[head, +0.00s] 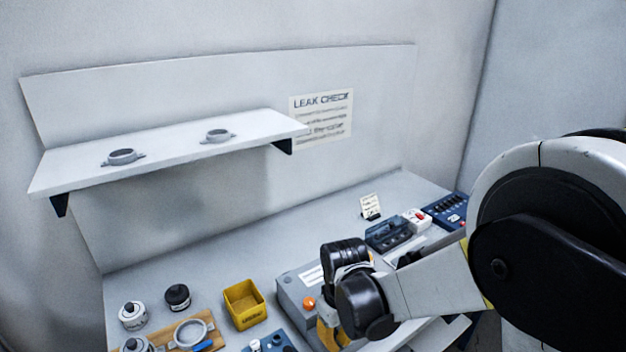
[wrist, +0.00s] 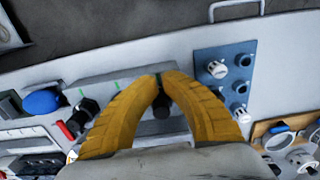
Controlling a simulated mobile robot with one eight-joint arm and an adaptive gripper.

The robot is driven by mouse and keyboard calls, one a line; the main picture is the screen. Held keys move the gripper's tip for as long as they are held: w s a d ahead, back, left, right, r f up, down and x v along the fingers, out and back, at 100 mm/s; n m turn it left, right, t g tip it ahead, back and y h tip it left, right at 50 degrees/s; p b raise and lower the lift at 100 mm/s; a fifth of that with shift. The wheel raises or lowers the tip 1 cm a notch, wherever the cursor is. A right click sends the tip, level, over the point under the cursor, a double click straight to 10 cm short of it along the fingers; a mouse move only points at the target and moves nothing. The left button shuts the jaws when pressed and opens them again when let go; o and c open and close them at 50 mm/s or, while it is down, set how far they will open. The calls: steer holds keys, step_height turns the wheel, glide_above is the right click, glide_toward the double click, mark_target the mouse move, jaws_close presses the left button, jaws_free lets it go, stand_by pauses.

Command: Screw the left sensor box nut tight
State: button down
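The grey sensor box (head: 288,296) stands on the bench in the head view, with a white label and an orange button (head: 309,303). My gripper (wrist: 161,76) has yellow fingers whose tips come together over the box's grey body (wrist: 134,84) in the wrist view. Another black part (wrist: 88,106) lies left of the fingers. In the head view my arm hides the box's right side and the fingertips.
A blue panel with fittings (wrist: 226,78) lies right of the fingers in the wrist view. In the head view a yellow bin (head: 244,304), a wooden board (head: 207,318) and dark jar (head: 177,296) stand left. A shelf (head: 180,144) overhangs behind.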

steer(key=shift+s+a, duration=0.1)
steer(key=shift+a, duration=0.3)
steer(key=shift+s, duration=0.3)
step_height(320, 180, up, 6)
steer(key=p, duration=0.4)
steer(key=shift+s+d+r, duration=0.1)
steer(key=shift+d, duration=0.05)
